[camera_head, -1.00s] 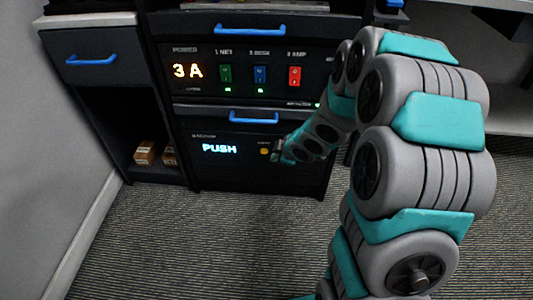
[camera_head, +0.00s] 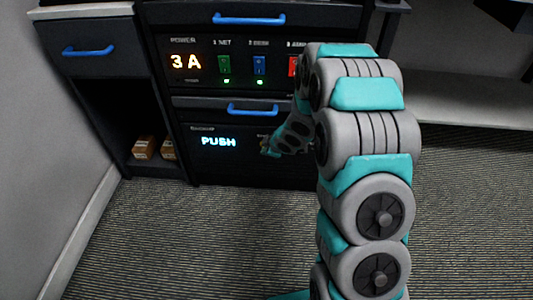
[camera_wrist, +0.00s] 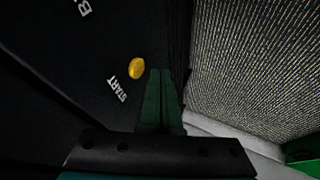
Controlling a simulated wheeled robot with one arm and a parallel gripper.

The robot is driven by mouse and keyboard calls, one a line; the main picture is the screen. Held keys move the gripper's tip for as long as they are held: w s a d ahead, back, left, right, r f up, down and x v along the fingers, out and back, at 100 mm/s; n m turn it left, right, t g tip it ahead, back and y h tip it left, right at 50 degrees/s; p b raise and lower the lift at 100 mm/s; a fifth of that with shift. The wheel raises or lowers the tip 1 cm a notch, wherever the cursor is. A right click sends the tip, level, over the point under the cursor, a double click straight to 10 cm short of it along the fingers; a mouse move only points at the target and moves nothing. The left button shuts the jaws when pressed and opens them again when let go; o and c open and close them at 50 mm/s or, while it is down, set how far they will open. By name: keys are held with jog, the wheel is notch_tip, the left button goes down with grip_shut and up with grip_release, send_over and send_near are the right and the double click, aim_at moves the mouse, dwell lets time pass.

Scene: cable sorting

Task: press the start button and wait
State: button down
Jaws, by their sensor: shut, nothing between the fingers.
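The start button (camera_wrist: 137,68) is a yellow disc on a dark panel in the wrist view, with the word START printed beside it. My gripper (camera_wrist: 168,72) is shut and empty, and its green fingertips lie just to the right of the button in that view. I cannot tell whether they touch the panel. In the head view my gripper (camera_head: 266,150) is at the lower panel, and the button is hidden behind it. The lower panel's display (camera_head: 218,142) reads PUSH in pale blue letters.
Above is a power panel with a lit 3 A readout (camera_head: 186,62), a green switch (camera_head: 224,64), a blue switch (camera_head: 259,65) and a partly hidden red switch (camera_head: 293,66). A blue handle (camera_head: 252,109) juts out between the panels. Small boxes (camera_head: 144,147) sit in the left shelf.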

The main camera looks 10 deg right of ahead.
jog(key=shift+w+d, duration=0.2)
jog(key=shift+w, duration=0.75)
jog(key=shift+r+p, duration=0.1)
jog(key=shift+p, duration=0.3)
